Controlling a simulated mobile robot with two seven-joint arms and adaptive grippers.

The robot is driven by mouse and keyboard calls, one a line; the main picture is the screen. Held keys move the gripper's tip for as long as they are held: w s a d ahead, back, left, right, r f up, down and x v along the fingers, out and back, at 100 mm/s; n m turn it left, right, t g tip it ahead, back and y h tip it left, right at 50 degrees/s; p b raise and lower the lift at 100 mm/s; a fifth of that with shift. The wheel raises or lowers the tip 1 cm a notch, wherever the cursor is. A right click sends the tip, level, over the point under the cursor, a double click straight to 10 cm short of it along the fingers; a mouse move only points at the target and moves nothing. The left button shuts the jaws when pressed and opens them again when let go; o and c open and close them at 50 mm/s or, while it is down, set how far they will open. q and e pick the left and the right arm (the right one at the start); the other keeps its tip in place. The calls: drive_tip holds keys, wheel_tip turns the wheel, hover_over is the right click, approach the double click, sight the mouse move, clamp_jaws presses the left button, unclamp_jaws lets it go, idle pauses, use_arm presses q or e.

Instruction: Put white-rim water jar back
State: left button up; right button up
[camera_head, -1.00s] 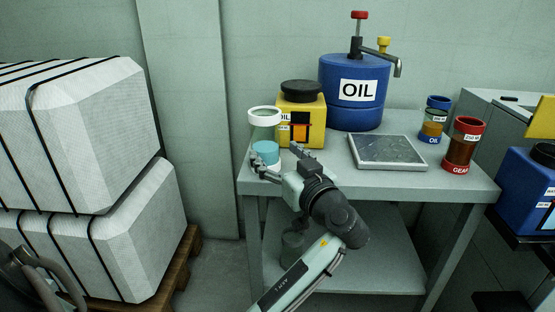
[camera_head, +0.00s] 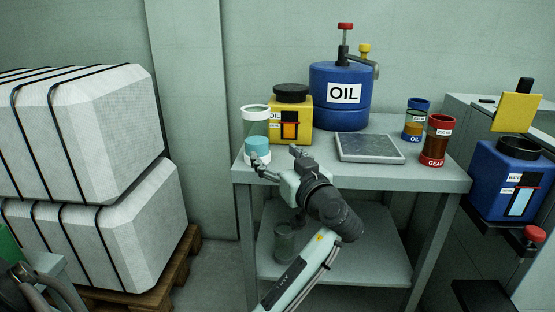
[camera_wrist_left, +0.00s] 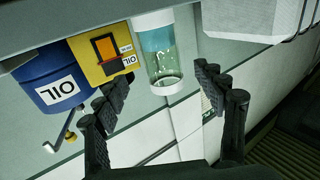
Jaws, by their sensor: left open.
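The white-rim water jar (camera_head: 256,116) stands upright at the left end of the grey table (camera_head: 300,174), left of the yellow oil can. It is clear, with pale blue water low inside. My left gripper (camera_head: 278,159) is open and empty in front of the table's left edge, low and to the right of the jar; one finger overlaps the jar's lower part in this view. In the left wrist view the jar (camera_wrist_left: 160,62) appears inverted, beyond and between the spread fingers (camera_wrist_left: 160,85), apart from them. My right gripper is not in view.
The yellow oil can (camera_head: 291,130) and blue oil drum (camera_head: 341,97) stand behind. A grey flat plate (camera_head: 369,149), a blue-rim oil jar (camera_head: 414,122) and a red-rim gear jar (camera_head: 436,142) are to the right. A blue water can (camera_head: 510,180) stands far right; white strapped blocks (camera_head: 110,130) left.

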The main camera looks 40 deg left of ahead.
use_arm(q)
drive_tip(key=s+d+f+m+g+h, duration=0.1)
drive_tip(key=s+d+f+m+h, duration=0.15)
drive_tip(key=s+f, duration=0.4)
drive_tip(key=s+d+f+m+h, duration=0.1)
drive_tip(key=s+f+m+h, duration=0.3)
drive_tip(key=f, duration=0.6)
drive_tip(key=s+d+f+m+g+h, duration=0.15)
drive_tip(key=s+f+m+h, duration=0.3)
drive_tip(key=f, duration=0.45)
drive_tip(key=s+d+f+m+g+h, duration=0.1)
drive_tip(key=s+d+f+m+h, duration=0.1)
drive_tip(key=s+d, duration=0.4)
drive_tip(key=s+f+h, duration=0.1)
drive_tip(key=s, duration=0.2)
drive_tip(key=shift+d+m, duration=0.15)
drive_tip(key=shift+m, duration=0.25)
drive_tip(key=shift+s, duration=0.1)
